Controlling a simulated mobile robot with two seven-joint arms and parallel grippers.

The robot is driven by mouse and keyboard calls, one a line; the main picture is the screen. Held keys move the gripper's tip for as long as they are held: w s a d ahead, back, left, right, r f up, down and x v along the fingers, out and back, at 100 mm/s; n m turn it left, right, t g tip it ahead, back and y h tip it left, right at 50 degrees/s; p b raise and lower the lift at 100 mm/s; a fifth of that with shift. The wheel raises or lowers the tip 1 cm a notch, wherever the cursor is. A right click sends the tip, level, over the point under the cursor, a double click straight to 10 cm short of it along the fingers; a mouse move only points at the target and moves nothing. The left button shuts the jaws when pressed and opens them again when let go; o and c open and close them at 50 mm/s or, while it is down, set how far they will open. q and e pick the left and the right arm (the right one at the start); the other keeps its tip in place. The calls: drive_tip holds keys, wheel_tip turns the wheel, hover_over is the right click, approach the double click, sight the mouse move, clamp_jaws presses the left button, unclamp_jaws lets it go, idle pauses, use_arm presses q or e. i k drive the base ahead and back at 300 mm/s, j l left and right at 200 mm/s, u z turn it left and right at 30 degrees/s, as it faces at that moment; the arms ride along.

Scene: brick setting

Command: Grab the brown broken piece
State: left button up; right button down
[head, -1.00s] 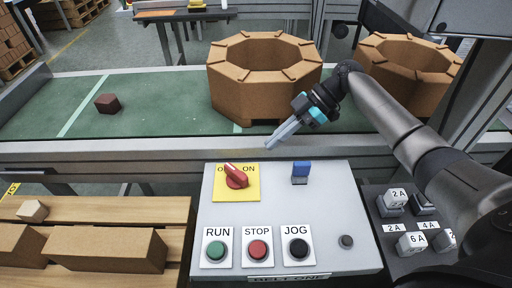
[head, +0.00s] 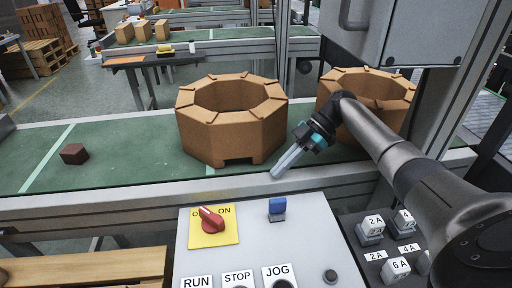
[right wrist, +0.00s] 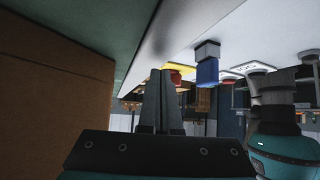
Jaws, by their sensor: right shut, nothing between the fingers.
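A small dark brown broken piece (head: 74,153) lies on the green conveyor belt at the left in the head view. My right gripper (head: 274,175) is shut and empty. It hangs over the near edge of the belt, above the control panel's back edge and well to the right of the brown piece. In the right wrist view its closed fingers (right wrist: 159,88) show with nothing between them, and the brown piece is not in that view. My left gripper is not in view.
Octagonal brick rings (head: 228,120) (head: 370,95) stand on the belt (head: 120,158). The control panel (head: 255,245) has a red switch (head: 211,218) and a blue switch (head: 277,209). A wooden pallet (head: 90,268) is at lower left. The belt between brown piece and nearer ring is clear.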

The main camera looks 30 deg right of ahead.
sight(73, 154)
drive_tip(key=k+j, duration=0.1)
drive_tip(key=j, duration=0.35)
drive_tip(key=k+j, duration=0.15)
drive_tip(key=j, duration=0.35)
drive_tip(key=k+j, duration=0.1)
drive_tip(key=j, duration=0.35)
drive_tip(key=k+j, duration=0.1)
drive_tip(key=j, duration=0.35)
drive_tip(key=k+j, duration=0.15)
drive_tip(key=j, duration=0.35)
drive_tip(key=k+j, duration=0.1)
drive_tip(key=j, duration=0.35)
